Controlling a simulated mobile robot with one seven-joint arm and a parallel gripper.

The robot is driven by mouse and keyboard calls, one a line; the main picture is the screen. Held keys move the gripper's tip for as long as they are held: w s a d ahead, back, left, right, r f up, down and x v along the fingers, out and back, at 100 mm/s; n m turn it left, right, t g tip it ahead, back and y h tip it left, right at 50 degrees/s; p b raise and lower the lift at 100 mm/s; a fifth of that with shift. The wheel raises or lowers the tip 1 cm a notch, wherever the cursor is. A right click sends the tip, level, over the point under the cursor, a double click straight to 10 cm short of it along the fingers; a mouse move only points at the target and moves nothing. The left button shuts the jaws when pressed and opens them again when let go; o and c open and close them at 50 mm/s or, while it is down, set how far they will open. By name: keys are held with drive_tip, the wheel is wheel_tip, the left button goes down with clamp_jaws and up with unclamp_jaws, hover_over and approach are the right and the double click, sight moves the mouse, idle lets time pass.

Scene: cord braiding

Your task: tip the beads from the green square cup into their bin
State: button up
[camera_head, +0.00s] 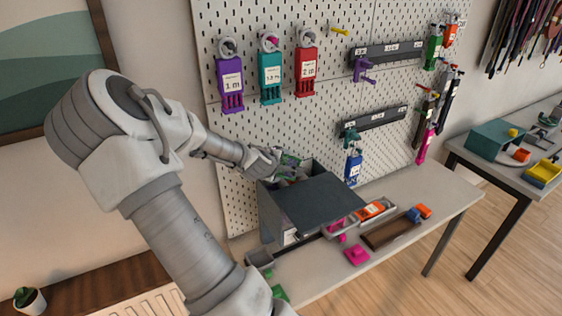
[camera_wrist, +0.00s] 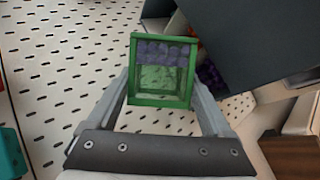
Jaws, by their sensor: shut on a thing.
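The green square cup (camera_wrist: 162,102) is between the fingers of my gripper (camera_wrist: 165,88) in the wrist view. Its mouth faces the wrist camera, and purple beads (camera_wrist: 166,54) lie gathered along its far side. In the head view my gripper (camera_head: 264,163) is shut on the cup (camera_head: 290,159), which is partly hidden, at the back left of a dark grey box (camera_head: 272,214). A dark sloping panel (camera_head: 318,198) covers the box's front. Purple and red contents (camera_wrist: 209,73) show beyond the cup in the wrist view. I cannot tell which compartment is below the cup.
The white pegboard (camera_head: 235,125) rises close behind my gripper, with purple, teal and red holders on it. A brown tray (camera_head: 386,232), pink pieces and an orange-labelled item (camera_head: 371,210) lie on the bench right of the box. The bench's right end (camera_head: 450,197) is clear.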

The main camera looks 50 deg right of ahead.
drive_tip(key=shift+w+a+f+n+g+h, duration=0.1)
drive_tip(key=shift+f+n+g+h, duration=0.25)
drive_tip(key=shift+n+g+h, duration=0.35)
drive_tip(key=shift+w+a+r+n+g+h+b, duration=0.1)
drive_tip(key=shift+w+r+n+g+h+b, duration=0.1)
drive_tip(key=shift+n+g+h+b, duration=0.55)
drive_tip(key=shift+r+n+g+h+b, duration=0.25)
drive_tip(key=shift+r+n+h+b, duration=0.1)
drive_tip(key=shift+n+h+b, duration=0.3)
